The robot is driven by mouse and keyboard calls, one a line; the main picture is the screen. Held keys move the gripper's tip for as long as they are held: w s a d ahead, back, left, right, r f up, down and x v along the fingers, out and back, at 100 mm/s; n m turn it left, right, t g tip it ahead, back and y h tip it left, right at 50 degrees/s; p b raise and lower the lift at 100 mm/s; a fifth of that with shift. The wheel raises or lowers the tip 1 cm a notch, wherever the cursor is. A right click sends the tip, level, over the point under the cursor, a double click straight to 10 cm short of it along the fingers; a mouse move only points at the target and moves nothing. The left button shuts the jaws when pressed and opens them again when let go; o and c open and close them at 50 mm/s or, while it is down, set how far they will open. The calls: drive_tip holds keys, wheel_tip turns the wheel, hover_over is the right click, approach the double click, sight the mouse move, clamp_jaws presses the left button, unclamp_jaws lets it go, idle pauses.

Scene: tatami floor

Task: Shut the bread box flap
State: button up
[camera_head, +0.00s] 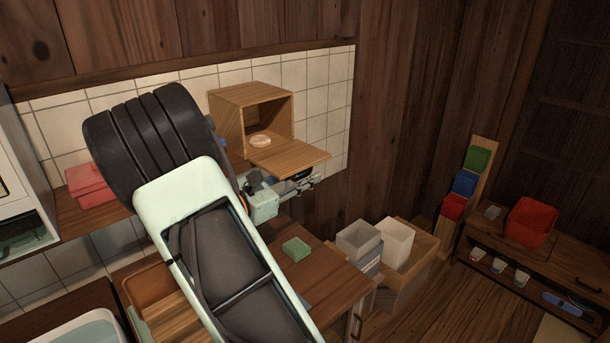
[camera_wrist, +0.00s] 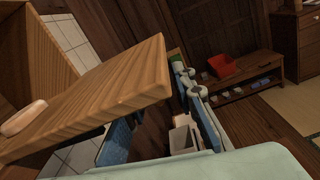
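The wooden bread box (camera_head: 232,122) stands on the counter against the tiled wall, its front open. Its flap (camera_head: 290,155) is swung down and sticks out about level toward the right. In the wrist view the flap (camera_wrist: 105,90) is large and close, with the box's side (camera_wrist: 40,50) behind it. My gripper (camera_head: 300,187) is just below the flap's outer part in the head view. In the wrist view its fingers (camera_wrist: 160,112) are spread with nothing between them. The flap covers part of the left finger. I cannot tell whether they touch.
A pale round item (camera_head: 260,141) lies inside the box. A grey bin (camera_head: 358,240) and a white bin (camera_head: 396,243) stand to the right. A red container (camera_head: 88,186) is at left.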

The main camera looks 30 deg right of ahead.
clamp_jaws()
idle(0.4)
